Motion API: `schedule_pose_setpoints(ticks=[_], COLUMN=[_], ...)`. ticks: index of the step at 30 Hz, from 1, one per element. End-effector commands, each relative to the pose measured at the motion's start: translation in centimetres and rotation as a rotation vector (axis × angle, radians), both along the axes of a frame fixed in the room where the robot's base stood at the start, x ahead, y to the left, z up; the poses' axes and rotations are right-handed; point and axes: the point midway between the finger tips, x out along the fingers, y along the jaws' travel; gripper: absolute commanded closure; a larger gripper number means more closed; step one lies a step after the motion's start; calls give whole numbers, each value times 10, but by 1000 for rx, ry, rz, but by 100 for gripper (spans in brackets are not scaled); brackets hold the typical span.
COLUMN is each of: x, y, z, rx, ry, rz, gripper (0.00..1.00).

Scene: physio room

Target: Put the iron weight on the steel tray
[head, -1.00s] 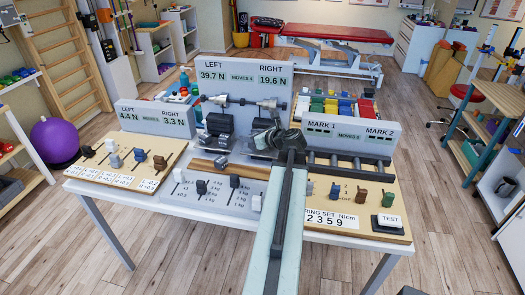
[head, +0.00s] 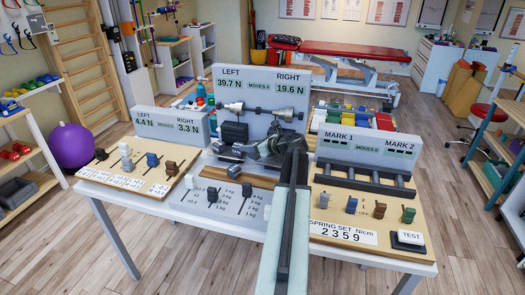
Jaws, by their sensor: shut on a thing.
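My gripper (head: 258,150) is above the middle of the table, in front of the centre display panel, at the end of my pale arm. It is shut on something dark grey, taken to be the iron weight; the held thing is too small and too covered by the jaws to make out. Just left of the gripper is a dark block (head: 234,131) at the foot of the panel. Grey metal pieces are below it, but I cannot tell which surface is the steel tray. What lies directly behind the gripper is hidden.
The centre panel (head: 260,90) reads 39.7 N and 19.6 N. A small silver piece (head: 234,170) lies in front of it, near the wooden strip. Sliders stand on the left board (head: 110,181) and right board (head: 330,216). A black rail rack (head: 365,178) is to the right.

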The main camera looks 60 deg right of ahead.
Motion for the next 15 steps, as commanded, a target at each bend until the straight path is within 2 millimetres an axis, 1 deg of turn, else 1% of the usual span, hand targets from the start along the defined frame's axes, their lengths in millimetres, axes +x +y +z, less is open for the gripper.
schedule_pose_setpoints(ticks=[1, 3, 6, 9, 15], x=[0, -2, -5, -6, -7], y=[-19, -35, -51, -59, -62], z=[-2, -3, -5, -5, -5], rx=[1, 1, 1, 1, 1], ry=[-2, -2, -2, -3, -3], rz=[-4, -2, -2, 0, 0], gripper=[100, 100, 100, 100, 100])
